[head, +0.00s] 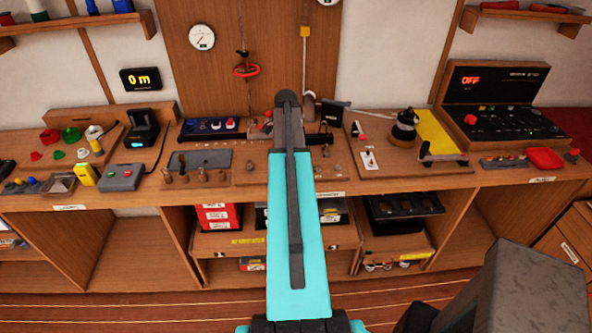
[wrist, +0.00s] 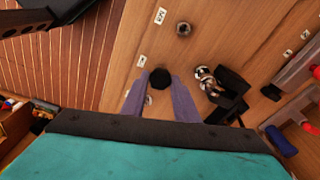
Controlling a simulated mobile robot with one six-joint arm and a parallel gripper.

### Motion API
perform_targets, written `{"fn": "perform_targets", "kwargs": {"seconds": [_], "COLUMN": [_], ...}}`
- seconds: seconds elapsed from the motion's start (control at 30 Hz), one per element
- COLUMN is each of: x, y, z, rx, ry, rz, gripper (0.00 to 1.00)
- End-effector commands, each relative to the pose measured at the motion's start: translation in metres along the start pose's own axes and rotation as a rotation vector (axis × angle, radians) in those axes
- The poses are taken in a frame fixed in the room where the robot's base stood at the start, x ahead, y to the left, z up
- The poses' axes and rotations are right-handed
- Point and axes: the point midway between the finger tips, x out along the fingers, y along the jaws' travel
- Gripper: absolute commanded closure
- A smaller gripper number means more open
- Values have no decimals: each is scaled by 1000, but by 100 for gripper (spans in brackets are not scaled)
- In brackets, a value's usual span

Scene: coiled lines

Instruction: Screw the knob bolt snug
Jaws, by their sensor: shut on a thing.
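The black knob (wrist: 159,78) shows in the wrist view on the wooden bench panel, its round top facing the camera. My gripper (wrist: 160,84) has its two purple-grey fingers on either side of the knob, shut on it. The bolt's shank and the place it enters the wood are hidden under the knob, so I cannot tell how far it is in. In the head view my arm covers the knob and the gripper.
In the wrist view, a round metal fitting (wrist: 184,28) stands beyond the knob. A black block (wrist: 228,90) and a chrome piece (wrist: 205,74) are close on the right.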

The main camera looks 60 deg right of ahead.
Motion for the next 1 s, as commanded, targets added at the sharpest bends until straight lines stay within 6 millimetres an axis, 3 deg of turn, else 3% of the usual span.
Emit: {"fn": "perform_targets", "kwargs": {"seconds": [0.03,0.1,0.3,0.43,0.77,1.0], "x": [0,0,0,0,-1,-17], "y": [0,0,0,0,0,0], "z": [0,0,0,0,0,-2], "rx": [23,19,17,16,15,15], "ry": [0,0,0,0,0,0], "rz": [4,3,2,2,1,1], "gripper": [69,60,60,38,38,38]}}
